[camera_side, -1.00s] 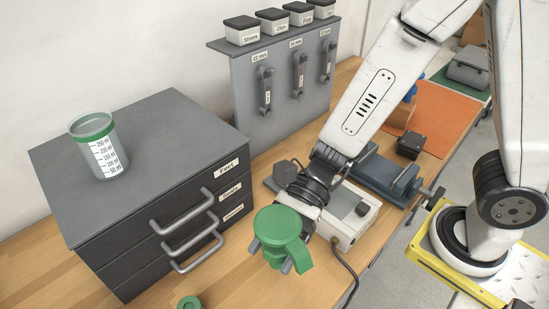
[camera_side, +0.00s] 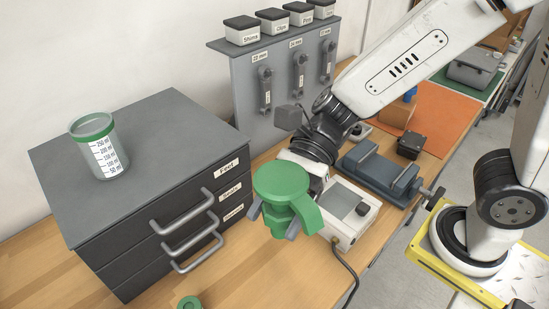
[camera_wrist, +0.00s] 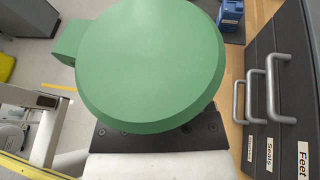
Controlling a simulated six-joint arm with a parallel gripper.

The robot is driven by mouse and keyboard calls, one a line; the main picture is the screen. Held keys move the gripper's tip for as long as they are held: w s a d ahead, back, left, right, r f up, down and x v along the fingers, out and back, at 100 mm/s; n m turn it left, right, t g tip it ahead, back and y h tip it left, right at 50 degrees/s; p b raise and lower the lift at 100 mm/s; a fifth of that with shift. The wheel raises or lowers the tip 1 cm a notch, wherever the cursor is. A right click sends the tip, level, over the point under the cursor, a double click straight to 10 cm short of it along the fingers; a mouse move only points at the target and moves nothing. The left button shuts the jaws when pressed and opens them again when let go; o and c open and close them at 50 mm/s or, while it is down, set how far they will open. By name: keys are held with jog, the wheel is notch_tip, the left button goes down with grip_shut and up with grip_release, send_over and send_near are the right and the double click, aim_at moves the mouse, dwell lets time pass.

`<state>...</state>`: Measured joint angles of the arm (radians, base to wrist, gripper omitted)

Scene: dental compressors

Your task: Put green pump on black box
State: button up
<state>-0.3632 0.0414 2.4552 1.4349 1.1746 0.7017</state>
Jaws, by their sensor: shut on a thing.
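The green pump (camera_side: 281,186) has a round flat top and a side spout. It is held in my gripper (camera_side: 276,226) above the wooden bench, in front of the white device. Grey fingertips show on both sides of its lower body. In the wrist view the round top of the green pump (camera_wrist: 150,65) fills the middle and hides the fingers. A small black box (camera_side: 411,145) sits at the edge of the orange mat, to the right and farther back, well apart from the pump.
A dark drawer cabinet (camera_side: 150,130) with handles carries a measuring cup (camera_side: 99,148). A white device (camera_side: 345,208) with a cable and a blue-grey vise (camera_side: 382,172) stand between pump and black box. A green ring (camera_side: 188,303) lies at the front. A tool panel (camera_side: 285,75) stands behind.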

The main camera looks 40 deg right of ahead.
jog(key=shift+w+d+f+n+g, duration=0.1)
jog(key=shift+d+f+n+g, duration=0.3)
jog(key=shift+d, duration=0.15)
jog(key=shift+w+d+f+n+g, duration=0.1)
jog(key=shift+d+f+n+g, duration=0.25)
jog(key=shift+d, duration=0.2)
jog(key=w+d+f+n+g+h, duration=0.1)
jog(key=d+f+n+g+h, duration=0.25)
jog(key=d, duration=0.55)
jog(key=w+d+f+n+g+h, duration=0.1)
jog(key=d+n+g+h, duration=0.2)
jog(key=d+n+h, duration=0.45)
jog(key=w+d+f+n+g+h, duration=0.1)
jog(key=d+f+n+g+h, duration=0.15)
jog(key=d, duration=0.75)
jog(key=d+r+n+t+h, duration=0.3)
jog(key=d+n+h, duration=0.15)
jog(key=d, duration=0.65)
jog(key=d+r+n+t+h, duration=0.25)
jog(key=d+n+h, duration=0.2)
jog(key=d, duration=0.65)
jog(key=d+r+n+t+h, duration=0.3)
jog(key=d+r+n, duration=0.15)
jog(key=d, duration=0.65)
notch_tip(320, 180, down, 12)
jog(key=shift+a, duration=0.15)
jog(key=shift+f+n, duration=0.1)
jog(key=shift+n, duration=0.15)
jog(key=shift+f, duration=2.15)
